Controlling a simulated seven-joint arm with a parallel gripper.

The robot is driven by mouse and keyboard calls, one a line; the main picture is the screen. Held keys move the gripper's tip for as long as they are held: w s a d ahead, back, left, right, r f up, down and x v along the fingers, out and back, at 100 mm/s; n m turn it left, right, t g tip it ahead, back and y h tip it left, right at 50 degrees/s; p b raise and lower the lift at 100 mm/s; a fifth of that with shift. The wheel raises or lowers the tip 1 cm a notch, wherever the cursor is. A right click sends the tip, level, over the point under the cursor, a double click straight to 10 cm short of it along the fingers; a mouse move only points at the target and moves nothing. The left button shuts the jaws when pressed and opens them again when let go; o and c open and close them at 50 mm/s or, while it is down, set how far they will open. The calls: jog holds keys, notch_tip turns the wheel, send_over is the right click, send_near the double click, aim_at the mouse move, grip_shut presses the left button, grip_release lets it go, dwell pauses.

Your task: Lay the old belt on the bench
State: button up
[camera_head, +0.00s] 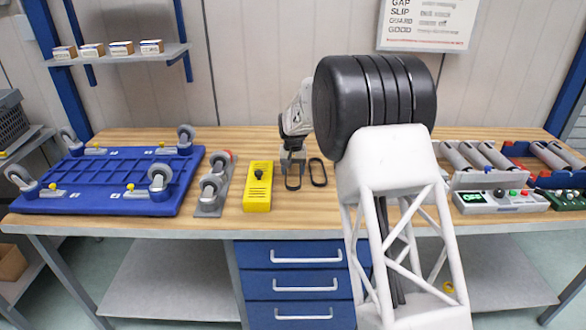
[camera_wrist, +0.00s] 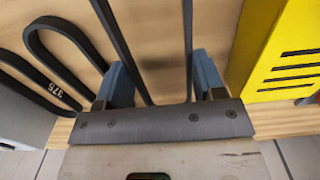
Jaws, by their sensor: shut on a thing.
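A black belt loop (camera_head: 293,184) is at my gripper (camera_head: 292,170) in the head view, low over the bench (camera_head: 235,148). In the wrist view my gripper (camera_wrist: 160,85) has its two blue fingers on either side of the belt's two dark strands (camera_wrist: 188,45), which run away from me between them. The jaws are shut on this belt. I cannot tell whether its far end touches the wood. A second black belt loop (camera_head: 318,173) lies on the bench just right of the gripper. In the wrist view black belt strips (camera_wrist: 42,80) lie at the left, one marked 375.
A yellow box (camera_head: 258,187) with a black knob stands close left of the gripper. Further left are a caster bracket (camera_head: 214,185) and a blue wheeled base (camera_head: 110,178). At right are a roller conveyor (camera_head: 480,155) and a control box (camera_head: 500,200). My arm hides the bench's middle right.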

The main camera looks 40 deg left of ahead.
jog(key=shift+f, duration=0.7)
dwell(0.8)
jog(key=o, duration=1)
jog(key=shift+r, duration=0.8)
jog(key=shift+r, duration=0.75)
jog(key=shift+r, duration=1)
jog(key=shift+r, duration=0.75)
jog(key=shift+r, duration=0.2)
